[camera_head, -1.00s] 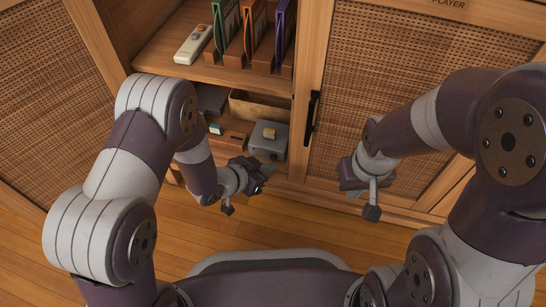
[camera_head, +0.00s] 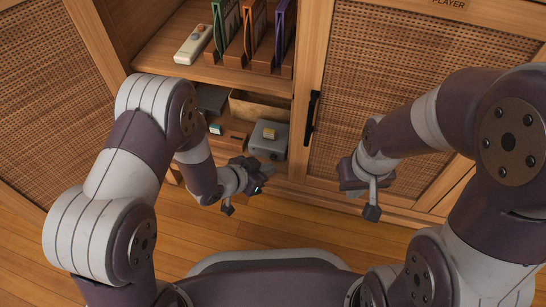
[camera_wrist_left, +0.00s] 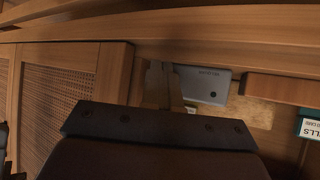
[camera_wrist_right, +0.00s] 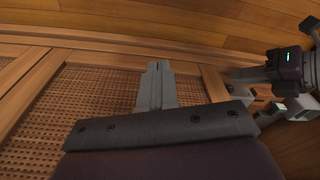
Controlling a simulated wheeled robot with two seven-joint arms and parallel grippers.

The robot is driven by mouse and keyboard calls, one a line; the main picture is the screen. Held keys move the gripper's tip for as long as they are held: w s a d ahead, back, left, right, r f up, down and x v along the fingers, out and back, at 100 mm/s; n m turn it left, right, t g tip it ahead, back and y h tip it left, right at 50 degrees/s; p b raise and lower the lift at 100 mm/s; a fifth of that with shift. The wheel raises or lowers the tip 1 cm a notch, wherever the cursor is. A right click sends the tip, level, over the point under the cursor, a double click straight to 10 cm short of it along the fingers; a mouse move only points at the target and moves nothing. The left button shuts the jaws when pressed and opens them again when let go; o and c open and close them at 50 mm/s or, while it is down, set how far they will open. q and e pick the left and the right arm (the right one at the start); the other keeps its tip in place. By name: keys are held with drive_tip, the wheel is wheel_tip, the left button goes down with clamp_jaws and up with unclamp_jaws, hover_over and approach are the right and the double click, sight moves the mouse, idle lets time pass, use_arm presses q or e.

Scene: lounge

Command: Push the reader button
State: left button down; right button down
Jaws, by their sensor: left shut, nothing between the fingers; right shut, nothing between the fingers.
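My right gripper (camera_head: 348,172) is shut and empty before the woven door (camera_head: 400,90).
A wooden box with a small label (camera_head: 231,139) and a dark box (camera_head: 211,99) stand left of the reader. The upper shelf holds a pale remote (camera_head: 194,44) and several upright cases in a wooden rack (camera_head: 262,62). A black door handle (camera_head: 312,112) is right of the bay.

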use_arm(q)
drive_tip(key=shift+w, duration=0.1)
idle(0.4)
drive_tip(key=shift+w+d, duration=0.15)
drive_tip(key=shift+w, duration=0.15)
drive_tip(key=shift+w+d+p, duration=0.1)
drive_tip(key=shift+w+p, duration=0.25)
drive_tip(key=shift+w, duration=0.05)
idle(0.6)
drive_tip(key=shift+s+a+p, duration=0.25)
drive_tip(key=shift+s+p, duration=0.05)
drive_tip(key=shift+s, duration=0.5)
drive_tip(key=shift+s+a+p, duration=0.25)
drive_tip(key=shift+s, duration=0.55)
drive_tip(key=shift+s+a+p, duration=0.2)
drive_tip(key=shift+s+a, duration=0.1)
drive_tip(key=shift+s, duration=0.45)
drive_tip(key=shift+s+a+p, duration=0.25)
drive_tip(key=shift+s, duration=0.55)
